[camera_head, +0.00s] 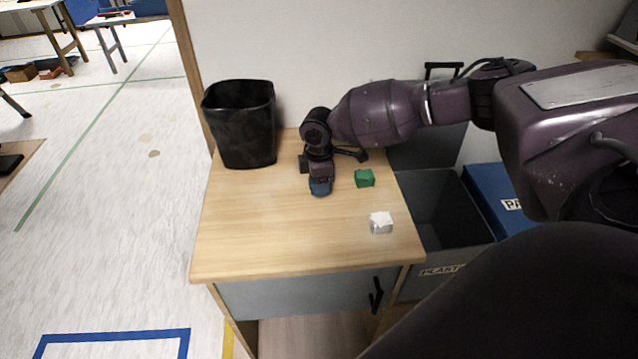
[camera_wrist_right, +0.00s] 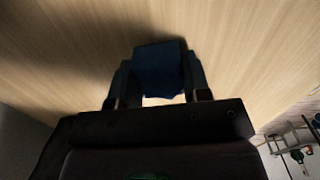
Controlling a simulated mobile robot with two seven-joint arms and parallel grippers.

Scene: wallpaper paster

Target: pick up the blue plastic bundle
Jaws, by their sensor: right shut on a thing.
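The blue plastic bundle (camera_head: 319,187) is at the lower end of my right gripper (camera_head: 319,178), over the wooden cabinet top. In the right wrist view the blue bundle (camera_wrist_right: 158,68) sits between the two fingers of the right gripper (camera_wrist_right: 157,85), which is shut on it. It is close to the wooden surface; I cannot tell whether it still touches it. My left gripper is not in view.
A green bundle (camera_head: 365,178) and a white bundle (camera_head: 381,222) lie on the cabinet top (camera_head: 280,240) right of the gripper. A black bin (camera_head: 240,125) stands at its back left. A grey bin (camera_head: 440,210) and a blue bin (camera_head: 490,195) stand to the right.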

